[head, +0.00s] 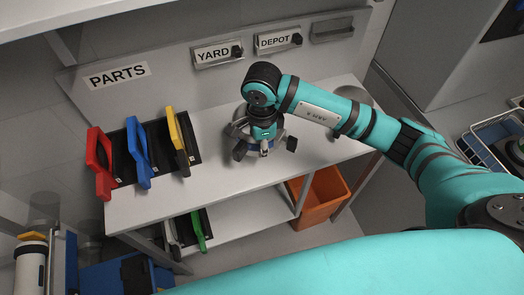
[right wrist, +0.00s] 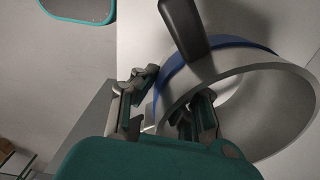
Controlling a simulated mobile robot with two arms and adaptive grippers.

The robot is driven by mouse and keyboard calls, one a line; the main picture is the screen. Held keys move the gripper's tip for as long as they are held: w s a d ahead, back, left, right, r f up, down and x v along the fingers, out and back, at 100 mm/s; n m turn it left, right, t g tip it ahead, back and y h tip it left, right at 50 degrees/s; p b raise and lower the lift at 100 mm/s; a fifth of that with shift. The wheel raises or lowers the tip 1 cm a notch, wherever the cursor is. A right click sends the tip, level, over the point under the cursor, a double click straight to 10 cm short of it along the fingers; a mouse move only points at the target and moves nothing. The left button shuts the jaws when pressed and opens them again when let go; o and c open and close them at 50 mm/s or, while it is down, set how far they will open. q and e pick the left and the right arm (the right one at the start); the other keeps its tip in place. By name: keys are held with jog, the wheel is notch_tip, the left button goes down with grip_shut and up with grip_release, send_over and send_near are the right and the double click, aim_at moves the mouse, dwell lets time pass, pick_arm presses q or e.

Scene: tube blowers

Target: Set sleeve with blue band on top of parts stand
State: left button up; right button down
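The sleeve is a wide grey ring (right wrist: 278,83) with a blue band and a dark handle (right wrist: 184,25), seen close in the right wrist view. In the head view the grey sleeve (head: 238,130) is on or just above the top of the parts stand (head: 150,208), mostly hidden by my right gripper (head: 264,150). The right gripper (right wrist: 168,103) has one finger outside the ring wall and one inside. The fingers look apart, with a gap beside the outer finger. The blue band is not clear in the head view. My left gripper is not in view.
Red (head: 99,160), blue (head: 138,152) and yellow (head: 178,142) handled items stand at the left of the top. YARD (head: 213,55) and DEPOT (head: 275,41) labels are on the back panel. An orange bin (head: 322,198) sits below. The front middle of the top is clear.

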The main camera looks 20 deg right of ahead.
notch_tip(320, 180, down, 3)
jog(key=shift+f+p, duration=0.2)
jog(key=shift+p, duration=0.4)
jog(key=c, duration=1.5)
grip_release()
notch_tip(320, 180, up, 11)
jog(key=b, duration=0.2)
jog(key=shift+f+b, duration=0.1)
jog(key=shift+b, duration=0.3)
jog(key=shift+r, duration=0.6)
jog(key=shift+s, duration=0.1)
